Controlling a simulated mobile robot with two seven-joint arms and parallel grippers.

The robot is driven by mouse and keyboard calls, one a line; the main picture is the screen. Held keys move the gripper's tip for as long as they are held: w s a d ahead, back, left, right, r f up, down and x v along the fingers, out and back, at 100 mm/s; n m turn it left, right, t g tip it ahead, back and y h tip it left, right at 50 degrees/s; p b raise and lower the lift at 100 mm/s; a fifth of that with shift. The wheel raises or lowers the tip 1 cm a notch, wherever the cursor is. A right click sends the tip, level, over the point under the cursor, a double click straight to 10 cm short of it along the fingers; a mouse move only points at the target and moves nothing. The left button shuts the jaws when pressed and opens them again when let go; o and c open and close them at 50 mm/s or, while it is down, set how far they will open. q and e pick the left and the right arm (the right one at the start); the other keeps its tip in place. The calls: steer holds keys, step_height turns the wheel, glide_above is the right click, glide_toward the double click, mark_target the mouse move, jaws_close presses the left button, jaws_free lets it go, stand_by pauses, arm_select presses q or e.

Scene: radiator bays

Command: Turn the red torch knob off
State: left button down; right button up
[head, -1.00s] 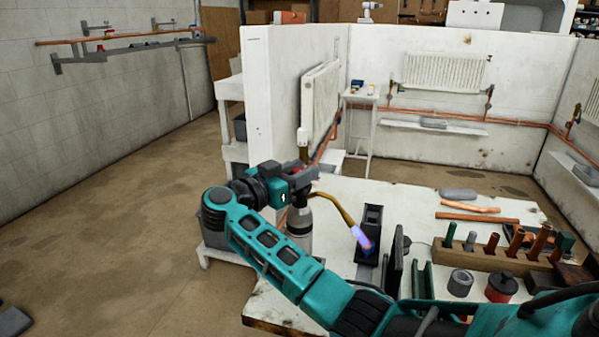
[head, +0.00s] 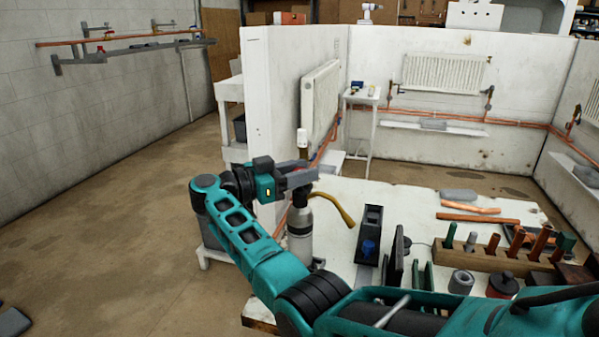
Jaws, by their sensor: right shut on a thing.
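The torch (head: 300,230) is a grey cylinder standing upright at the left edge of the workbench. Its curved brass nozzle (head: 338,207) reaches right toward a black stand (head: 369,225), and no flame shows at its tip. My right gripper (head: 304,177) is at the top of the torch, shut on its knob. The red knob itself is mostly hidden by the gripper's fingers, so its angle cannot be made out. My left gripper is out of view.
The workbench (head: 405,200) holds a wooden block (head: 490,256) with several upright pieces, copper pipes (head: 478,218), a grey ring (head: 461,281) and a dark lidded pot (head: 503,285). A white partition with a radiator (head: 321,100) stands behind.

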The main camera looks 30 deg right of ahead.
steer(key=shift+r, duration=0.1)
steer(key=o, duration=0.9)
steer(key=shift+o, duration=0.2)
steer(key=w+a+b, duration=0.1)
steer(key=a+b, duration=0.3)
steer(key=a, duration=0.9)
steer(key=shift+w, duration=0.1)
